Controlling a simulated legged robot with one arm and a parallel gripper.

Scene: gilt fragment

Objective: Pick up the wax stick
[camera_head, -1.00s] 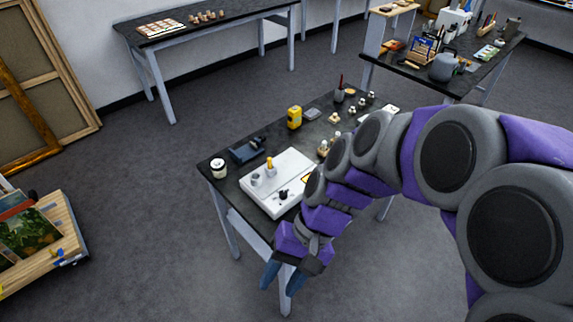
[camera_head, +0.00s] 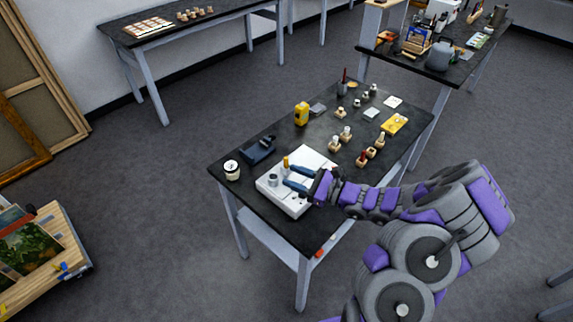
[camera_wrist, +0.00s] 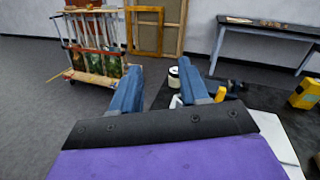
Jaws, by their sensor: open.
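The wax stick appears to be the small amber upright stick (camera_head: 286,161) on the white board (camera_head: 267,186) on the near table. In the wrist view a yellow upright piece (camera_wrist: 220,94), likely the same stick, shows just right of the right finger, outside the gap. My gripper (camera_head: 288,176) is open and empty over the board, its blue fingers pointing left, close to the stick in the head view. In the wrist view my gripper (camera_wrist: 162,72) spans a wide gap. The fingers hide part of the board. Contact with the stick cannot be told.
A small grey cup (camera_head: 272,180) stands on the board. A lidded white jar (camera_head: 232,170), a dark blue tool (camera_head: 258,150) and a yellow device (camera_head: 301,113) are nearby. Several wooden-handled stamps (camera_head: 347,133) stand farther right.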

